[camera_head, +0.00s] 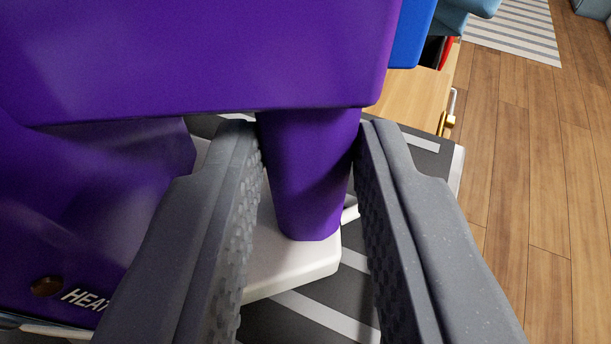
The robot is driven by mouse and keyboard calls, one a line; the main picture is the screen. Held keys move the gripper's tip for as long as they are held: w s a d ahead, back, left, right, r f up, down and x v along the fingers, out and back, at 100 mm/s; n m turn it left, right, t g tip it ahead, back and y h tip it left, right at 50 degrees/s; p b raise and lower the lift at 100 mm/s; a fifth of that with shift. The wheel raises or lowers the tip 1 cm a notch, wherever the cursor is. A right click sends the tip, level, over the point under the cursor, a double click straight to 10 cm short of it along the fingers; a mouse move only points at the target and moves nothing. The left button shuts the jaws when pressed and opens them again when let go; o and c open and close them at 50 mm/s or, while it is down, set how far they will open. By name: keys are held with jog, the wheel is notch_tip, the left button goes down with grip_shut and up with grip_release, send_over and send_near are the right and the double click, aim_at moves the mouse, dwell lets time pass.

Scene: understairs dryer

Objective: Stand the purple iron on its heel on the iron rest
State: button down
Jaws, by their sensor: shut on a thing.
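The purple iron (200,60) fills the upper left of the view, very close. Its heat label and a round brown knob (46,286) show at the lower left. My gripper (310,130) has its two grey ribbed fingers on either side of a purple upright post of the iron's handle, shut on it. A white slab (300,262) shows below the post; I cannot tell whether it is part of the iron or the iron rest. The iron's far side and its underside are hidden.
A dark grey surface with pale stripes (310,318) lies below. Beyond it are a light wooden unit (412,95) with a brass knob, a blue object (410,35) and a red one. Wooden floor (540,170) with a striped rug (512,30) lies open at right.

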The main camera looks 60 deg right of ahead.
jog(key=c, duration=1.1)
grip_release()
jog(key=shift+f, duration=0.1)
jog(key=shift+a, duration=0.1)
